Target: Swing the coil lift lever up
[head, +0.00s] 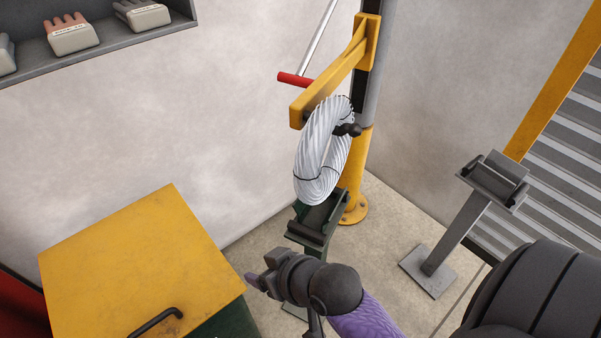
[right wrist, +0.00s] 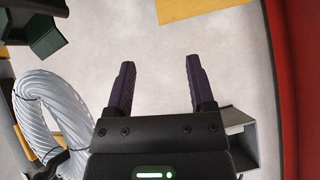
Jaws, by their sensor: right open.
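The coil lift lever (head: 318,38) is a thin silver rod with a red grip (head: 294,79) at its lower end, beside the yellow arm of a post. The rod's upper end is cut off by the picture's top edge. A pale, ribbed coil (head: 322,150) hangs under the yellow arm (head: 330,85); it also shows at the left of the right wrist view (right wrist: 45,115). My right gripper (head: 254,282) is below and left of the coil, well below the red grip and apart from it. In the right wrist view its fingers (right wrist: 158,85) are spread and empty. My left gripper is not visible.
A dark green stand (head: 318,218) is under the coil. The yellow post (head: 356,180) stands behind it. A yellow-topped cabinet (head: 140,265) with a black handle is at the lower left. A grey stand (head: 455,230) is at the right. A shelf (head: 105,45) is at the upper left.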

